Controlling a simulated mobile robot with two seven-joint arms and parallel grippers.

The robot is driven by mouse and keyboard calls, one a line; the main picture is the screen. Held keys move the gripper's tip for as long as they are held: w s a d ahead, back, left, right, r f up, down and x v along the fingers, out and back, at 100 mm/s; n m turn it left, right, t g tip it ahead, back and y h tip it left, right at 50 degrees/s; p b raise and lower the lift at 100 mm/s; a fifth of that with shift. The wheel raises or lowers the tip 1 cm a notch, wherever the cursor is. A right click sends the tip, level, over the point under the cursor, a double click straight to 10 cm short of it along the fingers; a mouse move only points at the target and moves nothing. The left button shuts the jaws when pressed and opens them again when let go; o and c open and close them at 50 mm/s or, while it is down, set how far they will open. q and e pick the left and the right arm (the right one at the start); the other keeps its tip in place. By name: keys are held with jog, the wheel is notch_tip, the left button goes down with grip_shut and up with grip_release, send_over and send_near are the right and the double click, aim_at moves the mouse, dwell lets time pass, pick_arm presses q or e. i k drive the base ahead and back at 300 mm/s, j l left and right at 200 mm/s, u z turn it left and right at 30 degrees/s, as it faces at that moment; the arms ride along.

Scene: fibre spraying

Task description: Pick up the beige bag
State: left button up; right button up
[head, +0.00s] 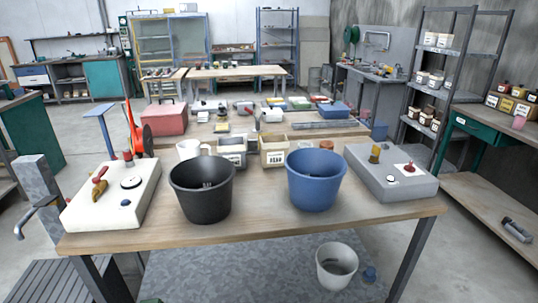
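A beige, labelled, box-shaped item (273,157), which may be the beige bag, stands upright on the wooden table (250,230), toward its back edge. It sits behind the gap between a black bucket (201,200) and a blue bucket (316,190). The blue bucket stands close in front of its right side. A similar grey-and-white labelled item (232,153) stands to its left, behind the black bucket. Neither of my grippers shows in the head view.
A white box with tools (112,200) lies on the table's left, and a grey box with a brush (390,178) on its right. A white jug (190,149) stands behind the black bucket. The table's front strip is clear.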

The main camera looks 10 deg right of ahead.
aim_at(275, 148)
jog(key=i+l+u, duration=0.1)
jog(key=u, duration=0.3)
jog(key=i+l+u, duration=0.1)
jog(key=l+u, duration=0.3)
jog(key=i+l+u, duration=0.15)
jog(key=l, duration=0.25)
jog(key=l+u, duration=0.15)
jog(key=l, duration=0.25)
jog(key=i+l+u, duration=0.1)
jog(key=l, duration=0.85)
